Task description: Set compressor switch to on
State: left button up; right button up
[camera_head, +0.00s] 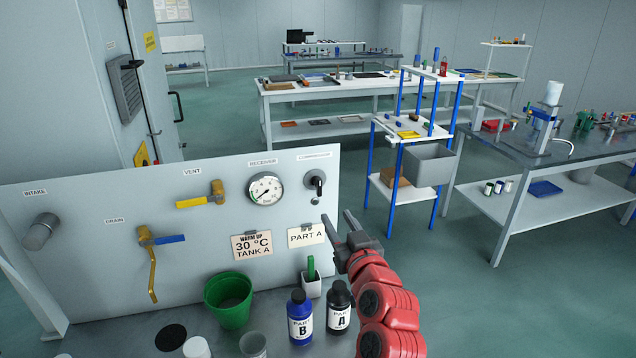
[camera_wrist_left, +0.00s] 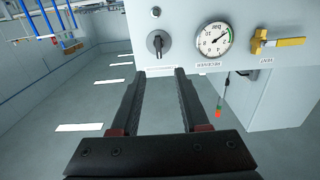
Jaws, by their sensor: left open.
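The compressor switch (camera_head: 316,183) is a dark rotary knob with a handle on a round plate, at the upper right of the grey panel under the label COMPRESSOR. In the head view its handle points roughly down. My left gripper (camera_head: 338,222) is open and empty, just below and right of the switch. In the left wrist view the switch (camera_wrist_left: 157,43) appears just beyond and between the two fingertips (camera_wrist_left: 160,73), apart from them. The picture there is turned upside down. My right gripper is not in view.
The receiver gauge (camera_head: 265,188) and yellow vent valve (camera_head: 205,197) sit left of the switch. Hanging cards (camera_head: 307,235) are below it. A green bucket (camera_head: 229,298) and bottles (camera_head: 300,318) stand on the bench below. Open floor lies right of the panel.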

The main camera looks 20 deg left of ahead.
aim_at(320, 187)
pick_arm(q)
jog(key=p+x, duration=0.4)
jog(key=x, duration=1)
jog(key=shift+w+r, duration=0.1)
jog(key=shift+w+a, duration=0.2)
jog(key=shift+w, duration=0.2)
grip_shut()
